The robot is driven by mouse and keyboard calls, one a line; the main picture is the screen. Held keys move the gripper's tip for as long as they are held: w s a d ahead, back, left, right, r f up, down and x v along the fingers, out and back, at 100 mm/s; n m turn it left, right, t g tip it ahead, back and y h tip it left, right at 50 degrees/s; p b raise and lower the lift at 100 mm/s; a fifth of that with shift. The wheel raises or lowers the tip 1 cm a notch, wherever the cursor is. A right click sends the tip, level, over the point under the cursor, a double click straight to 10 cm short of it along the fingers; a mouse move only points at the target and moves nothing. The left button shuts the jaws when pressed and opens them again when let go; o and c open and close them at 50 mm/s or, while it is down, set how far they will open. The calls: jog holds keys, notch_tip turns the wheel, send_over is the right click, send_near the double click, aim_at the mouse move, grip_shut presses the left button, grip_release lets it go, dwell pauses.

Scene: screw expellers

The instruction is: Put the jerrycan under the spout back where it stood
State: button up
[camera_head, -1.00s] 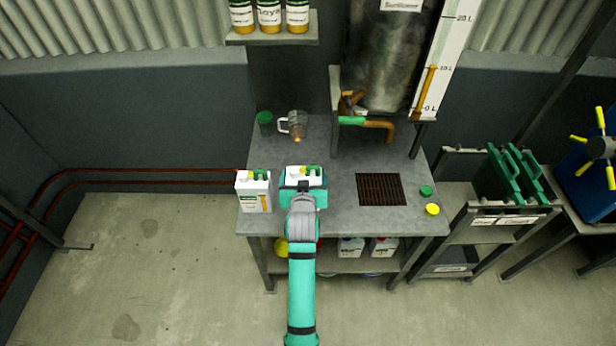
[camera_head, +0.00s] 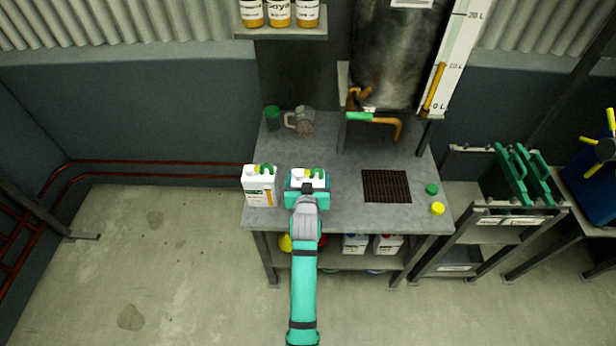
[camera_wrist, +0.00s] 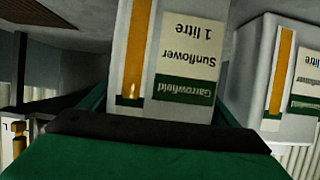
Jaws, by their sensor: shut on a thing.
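My gripper (camera_head: 307,188) is shut on a white jerrycan (camera_head: 309,176) with a yellow cap and green handle, at the front left of the steel table (camera_head: 335,212). In the wrist view, the held jerrycan (camera_wrist: 172,50) shows upside down, its label reading "Sunflower 1 litre" beside an amber level strip. A second, similar jerrycan (camera_head: 258,186) stands close to its left, and at the right of the wrist view (camera_wrist: 270,60). The spout (camera_head: 392,126), an orange pipe with a green lever, is over the table's back right. I cannot tell whether the held jerrycan touches the table.
A dark drain grate (camera_head: 386,186) lies bare right of my gripper. A green cap (camera_head: 432,189) and a yellow cap (camera_head: 438,208) lie at the right edge. A glass jug (camera_head: 301,121) and a green container (camera_head: 272,118) stand at the back left. The table between is clear.

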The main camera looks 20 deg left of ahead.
jog(key=o, duration=1.8)
jog(key=shift+o, duration=0.7)
jog(key=shift+w+d, duration=0.15)
jog(key=v, duration=1.2)
jog(key=s+d+f+m+t+h, duration=0.1)
jog(key=s+d+f, duration=0.2)
jog(key=s+d, duration=0.35)
jog(key=s+d+f+h, duration=0.1)
jog(key=s+d+f, duration=0.3)
jog(key=s, duration=0.6)
jog(key=s+d+r+m+h, duration=0.1)
jog(key=s+d+r, duration=0.1)
jog(key=s, duration=0.8)
jog(key=s+d+r+m+t, duration=0.1)
jog(key=s+d+r, duration=0.2)
jog(key=s, duration=0.8)
notch_tip(320, 180, up, 2)
jog(key=shift+d+r+h, duration=0.1)
jog(key=shift+d+h, duration=0.15)
jog(key=shift+h, duration=0.15)
